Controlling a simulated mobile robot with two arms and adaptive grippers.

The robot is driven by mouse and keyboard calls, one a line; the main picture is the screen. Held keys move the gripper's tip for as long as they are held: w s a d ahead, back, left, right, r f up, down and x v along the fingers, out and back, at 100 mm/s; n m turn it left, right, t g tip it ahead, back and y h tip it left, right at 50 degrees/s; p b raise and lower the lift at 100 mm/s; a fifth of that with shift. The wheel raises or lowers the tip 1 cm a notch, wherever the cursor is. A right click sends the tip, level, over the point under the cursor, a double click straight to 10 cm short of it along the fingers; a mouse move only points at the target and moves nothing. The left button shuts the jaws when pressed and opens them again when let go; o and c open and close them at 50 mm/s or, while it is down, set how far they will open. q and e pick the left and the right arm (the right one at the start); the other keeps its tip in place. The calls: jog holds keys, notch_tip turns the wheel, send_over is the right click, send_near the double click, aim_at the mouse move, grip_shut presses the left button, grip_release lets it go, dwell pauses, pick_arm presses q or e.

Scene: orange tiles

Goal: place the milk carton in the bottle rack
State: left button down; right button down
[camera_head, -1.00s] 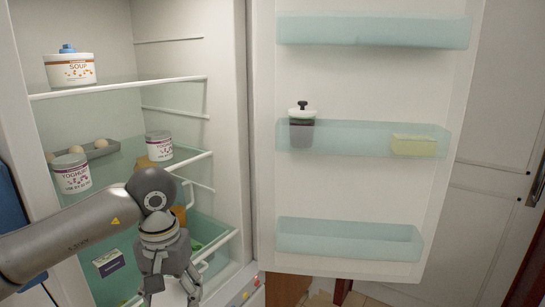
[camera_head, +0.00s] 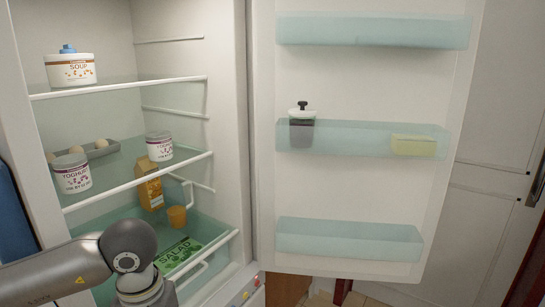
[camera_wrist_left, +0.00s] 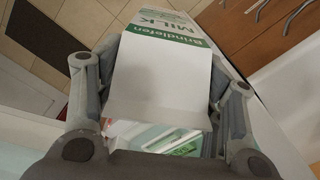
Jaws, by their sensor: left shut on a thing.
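The milk carton (camera_wrist_left: 165,75) is white with green lettering and fills the middle of the left wrist view. My left gripper (camera_wrist_left: 160,100) is shut on it, with one finger on each side. In the head view, only the arm and wrist show at the bottom left; the fingers and the carton are below the frame. The open fridge door has a low bin (camera_head: 350,240), a middle bin (camera_head: 360,139) and a top bin (camera_head: 375,31). The low bin looks empty; I cannot tell for sure which is the bottle rack. My right gripper is not in view.
The middle bin holds a dark jar (camera_head: 301,130) and a yellow block (camera_head: 414,145). In the fridge are a soup pot (camera_head: 71,70), yoghurt tubs (camera_head: 159,147), an orange carton (camera_head: 151,190), an orange cup (camera_head: 177,217) and a salad pack (camera_head: 178,253).

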pick_arm(q)
jog(key=s+f, duration=0.4)
jog(key=f, duration=0.1)
dwell(0.5)
